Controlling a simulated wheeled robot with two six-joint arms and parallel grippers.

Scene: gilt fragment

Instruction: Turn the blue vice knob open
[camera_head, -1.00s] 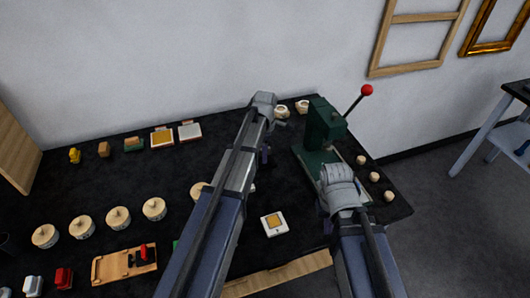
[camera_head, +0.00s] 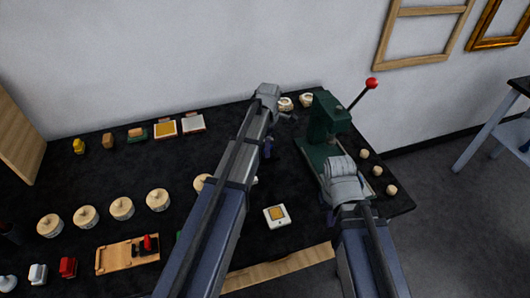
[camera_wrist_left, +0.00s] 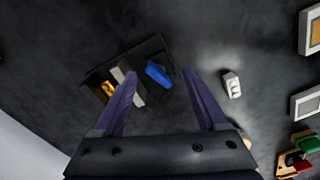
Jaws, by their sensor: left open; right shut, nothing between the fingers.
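The blue vice knob (camera_wrist_left: 158,74) shows in the left wrist view, at the right end of a dark vice (camera_wrist_left: 155,46) with a light grey jaw bar and a yellow piece (camera_wrist_left: 108,88) in it. My left gripper (camera_wrist_left: 160,75) is open. Its two purple fingers appear either side of the knob, and the left finger overlaps the vice in the picture. I cannot tell whether they touch it. In the head view, my left arm hides the vice and knob; only a bit of the left gripper (camera_head: 267,148) shows. My right gripper (camera_head: 329,216) is mostly hidden under its wrist, shut and empty.
A green press (camera_head: 325,115) with a red-tipped lever stands right of my left arm, close to my right wrist. Round wooden pots (camera_head: 122,208), small blocks and trays cover the left of the black table (camera_head: 80,175). A white tile (camera_head: 276,216) lies between my arms.

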